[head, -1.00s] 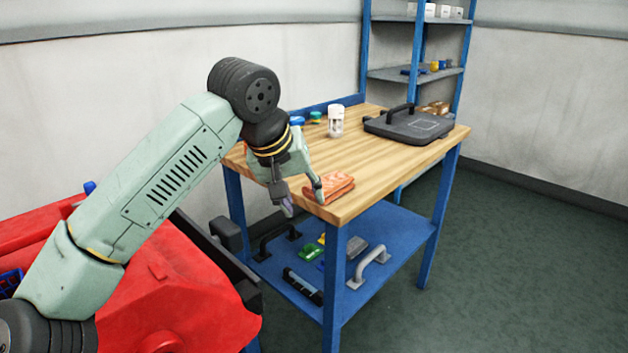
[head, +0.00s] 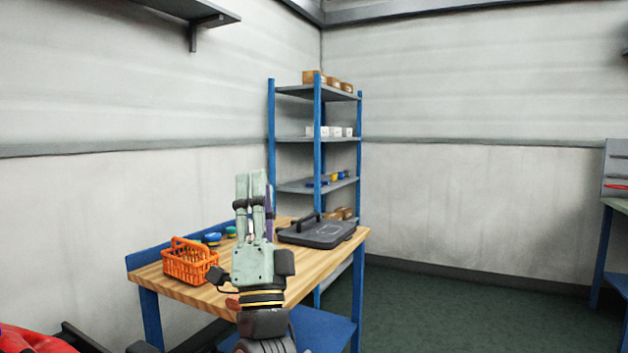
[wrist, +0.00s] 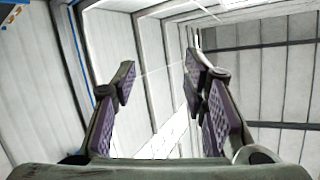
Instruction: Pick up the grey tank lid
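The grey tank lid (head: 322,234), a dark flat slab with a raised handle, lies on the far right part of the wooden table top (head: 205,291). My gripper (head: 250,178) is raised in front of the table with its fingers pointing up. In the head view it stands to the left of the lid and apart from it. In the wrist view my gripper (wrist: 160,80) is open, with nothing between its finger pads. The lid does not show in the wrist view, which faces walls and ceiling.
An orange basket (head: 190,262) stands on the table's left part, with blue and green items (head: 213,239) behind it. A blue-framed shelf unit (head: 318,140) stands behind the table. Open floor (head: 440,310) lies to the right, and another bench (head: 615,203) stands at the right edge.

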